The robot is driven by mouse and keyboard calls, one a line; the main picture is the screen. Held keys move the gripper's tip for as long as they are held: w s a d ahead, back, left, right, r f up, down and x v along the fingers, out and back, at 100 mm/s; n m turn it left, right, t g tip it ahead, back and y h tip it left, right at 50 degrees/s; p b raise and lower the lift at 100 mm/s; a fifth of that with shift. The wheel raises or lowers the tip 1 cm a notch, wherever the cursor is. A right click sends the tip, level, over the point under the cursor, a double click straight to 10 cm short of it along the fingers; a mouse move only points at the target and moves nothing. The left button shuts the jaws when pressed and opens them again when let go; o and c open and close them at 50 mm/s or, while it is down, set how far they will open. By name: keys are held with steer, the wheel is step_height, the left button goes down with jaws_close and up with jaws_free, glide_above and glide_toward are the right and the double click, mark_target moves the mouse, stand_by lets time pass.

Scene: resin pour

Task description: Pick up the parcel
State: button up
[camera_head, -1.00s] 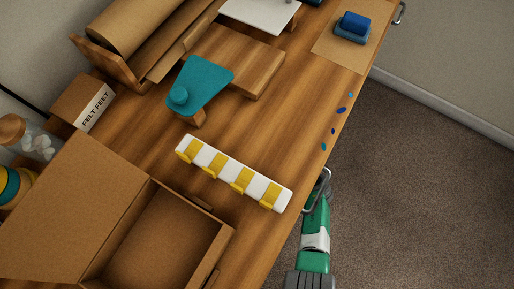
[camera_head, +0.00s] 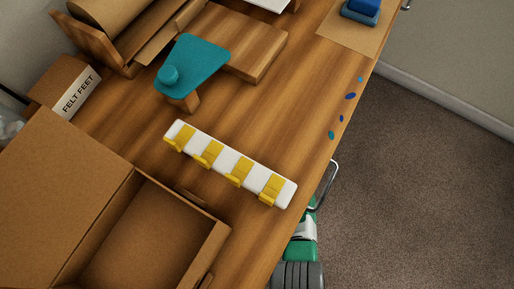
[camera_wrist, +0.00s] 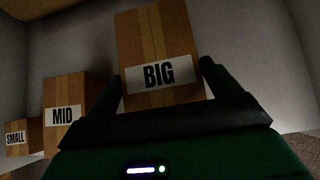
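Three brown cardboard parcels with labels show in the wrist view: the BIG parcel (camera_wrist: 160,50) in the middle, the MID parcel (camera_wrist: 64,118) to its left, and the SMALL parcel (camera_wrist: 17,139) at the far left. My gripper (camera_wrist: 162,70) is open, its two dark fingers spread at either side of the lower part of the BIG parcel. I cannot tell whether they touch it. In the head view, part of my green and white arm shows below the table's right edge; the fingers and parcels are hidden there.
The wooden table (camera_head: 265,120) carries an open cardboard box (camera_head: 160,235), a white strip with yellow clips (camera_head: 230,165), a teal piece (camera_head: 195,65), a FELT FEET box (camera_head: 65,90) and a blue block (camera_head: 362,8). A metal handle (camera_head: 330,185) juts from its edge. Carpeted floor lies to the right.

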steer(key=c, duration=1.5)
step_height(320, 180, up, 4)
steer(key=p, duration=0.3)
steer(key=shift+p, duration=0.35)
steer(key=shift+c, duration=0.2)
steer(key=s+d+r+p, duration=0.1)
steer(key=s+d+p, duration=0.5)
steer(key=s+d, duration=0.4)
steer(key=shift+s+d, duration=0.35)
steer(key=shift+s, duration=0.65)
